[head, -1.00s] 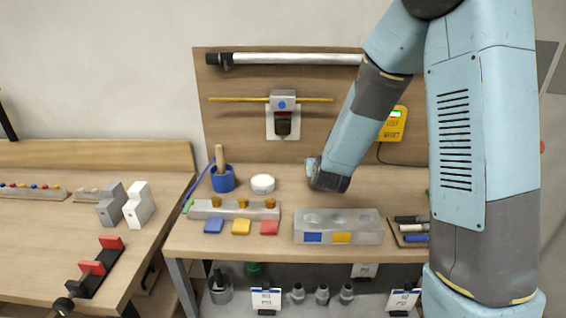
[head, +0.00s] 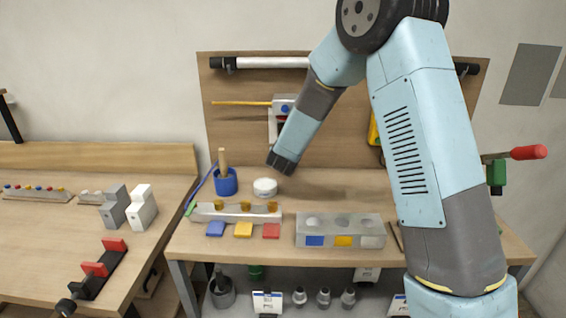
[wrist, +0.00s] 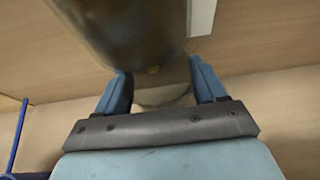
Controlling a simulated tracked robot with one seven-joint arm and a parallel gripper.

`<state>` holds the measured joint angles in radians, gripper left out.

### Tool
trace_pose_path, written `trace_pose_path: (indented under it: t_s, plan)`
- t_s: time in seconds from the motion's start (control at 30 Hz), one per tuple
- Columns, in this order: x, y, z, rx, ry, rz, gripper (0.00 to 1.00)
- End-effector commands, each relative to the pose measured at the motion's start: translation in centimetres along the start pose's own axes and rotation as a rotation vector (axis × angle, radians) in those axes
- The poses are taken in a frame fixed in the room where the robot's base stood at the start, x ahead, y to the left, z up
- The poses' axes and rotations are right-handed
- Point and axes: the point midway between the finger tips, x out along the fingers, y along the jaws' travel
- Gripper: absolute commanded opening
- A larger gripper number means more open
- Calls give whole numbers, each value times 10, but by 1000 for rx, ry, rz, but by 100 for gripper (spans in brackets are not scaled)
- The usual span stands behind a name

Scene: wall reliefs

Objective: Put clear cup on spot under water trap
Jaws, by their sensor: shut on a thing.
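The water trap (head: 284,104) is on the back board, a grey block with a blue dot; my arm covers its lower part in the head view. A large dark cylinder (wrist: 125,28), apparently its bowl, fills the top of the wrist view, close above my fingers. My gripper (wrist: 163,88) is shut on a pale, see-through thing, seemingly the clear cup (wrist: 163,97), seen only in part. In the head view my fingers and the cup are hidden behind my dark wrist.
A blue pot (head: 226,184) with a wooden handle stands left of the disc. In front are a grey rack (head: 236,213) with brass pieces and a grey block (head: 340,231) with round hollows. A yellow rod (head: 242,103) juts left from the trap.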

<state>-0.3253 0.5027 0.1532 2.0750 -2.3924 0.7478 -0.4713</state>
Motion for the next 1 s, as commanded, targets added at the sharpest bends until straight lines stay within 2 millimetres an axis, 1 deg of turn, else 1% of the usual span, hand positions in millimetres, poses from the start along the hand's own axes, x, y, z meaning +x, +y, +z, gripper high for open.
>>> trace_pose_path:
  t_s: [0.03, 0.2, 0.27, 0.63, 0.67, 0.9, 1.0]
  plan:
    - [3, 3, -2, -2, 2, 1, 40]
    - [12, 2, -26, -1, 2, 0, 40]
    - [14, 2, -31, -1, 1, -1, 40]
    - [15, 2, -34, -1, 0, 0, 40]
    - [15, 2, -34, -1, 0, 1, 72]
    - [15, 2, -34, -1, 0, 1, 95]
    - [15, 2, -34, -1, 0, 1, 96]
